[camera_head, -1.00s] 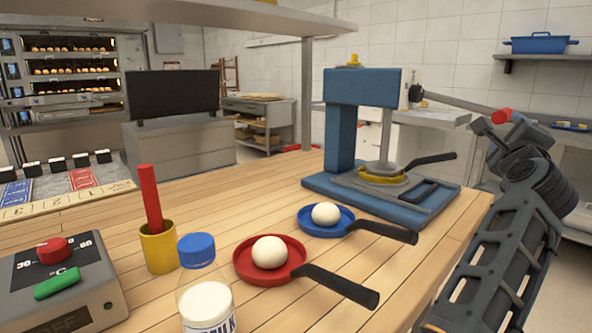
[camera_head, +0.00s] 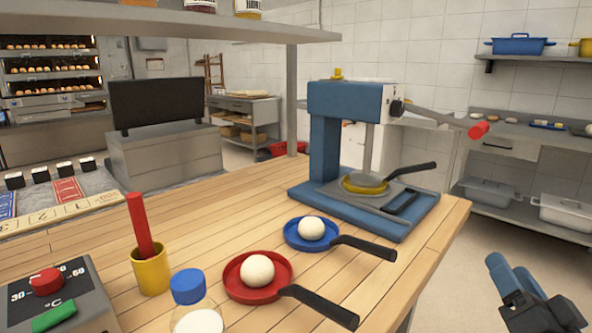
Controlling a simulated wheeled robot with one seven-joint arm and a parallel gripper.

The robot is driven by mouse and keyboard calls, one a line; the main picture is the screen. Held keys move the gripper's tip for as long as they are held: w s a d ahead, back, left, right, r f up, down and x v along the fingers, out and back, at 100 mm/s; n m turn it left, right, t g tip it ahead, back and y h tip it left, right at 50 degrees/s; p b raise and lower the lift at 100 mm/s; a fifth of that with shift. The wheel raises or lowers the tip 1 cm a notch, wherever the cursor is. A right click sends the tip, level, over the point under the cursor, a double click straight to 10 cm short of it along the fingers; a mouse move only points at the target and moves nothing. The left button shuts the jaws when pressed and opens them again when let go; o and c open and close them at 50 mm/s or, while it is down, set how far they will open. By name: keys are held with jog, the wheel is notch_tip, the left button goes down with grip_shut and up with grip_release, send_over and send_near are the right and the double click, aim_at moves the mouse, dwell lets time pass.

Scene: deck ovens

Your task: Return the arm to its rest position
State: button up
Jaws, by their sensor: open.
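My gripper (camera_head: 508,275) is at the lower right of the head view, beyond the right edge of the wooden table (camera_head: 200,222). Its jaws are open, and I see nothing between them. It is apart from the table and from the blue press (camera_head: 326,150). Part of my arm is cut off by the lower right edge of the picture.
The press has a lever with a red end (camera_head: 479,130) reaching out to the right. A red pan (camera_head: 236,285) and a blue pan (camera_head: 296,241) each hold a white ball. A yellow cup (camera_head: 152,271) stands left. Floor right of the table is clear.

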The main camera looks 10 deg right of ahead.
jog(key=s+a+f+n+g+y+p, duration=0.1)
jog(key=s+a+f+n+y, duration=0.2)
jog(key=s, duration=0.6)
jog(key=s+a+f+n+g+y+p, duration=0.1)
jog(key=s+a+f+n+p, duration=0.1)
jog(key=s+a+f+n, duration=0.5)
jog(key=s+a+r+g+p, duration=0.1)
jog(key=s+a+r, duration=0.2)
jog(key=s, duration=0.6)
jog(key=s+a+r+m+g+y+p, duration=0.1)
jog(key=s+a+r, duration=0.2)
jog(key=s, duration=0.6)
jog(key=shift+a+r+g, duration=0.2)
jog(key=shift+a+g, duration=0.2)
jog(key=shift+a, duration=0.45)
jog(key=shift+s, duration=0.1)
jog(key=shift+c, duration=0.4)
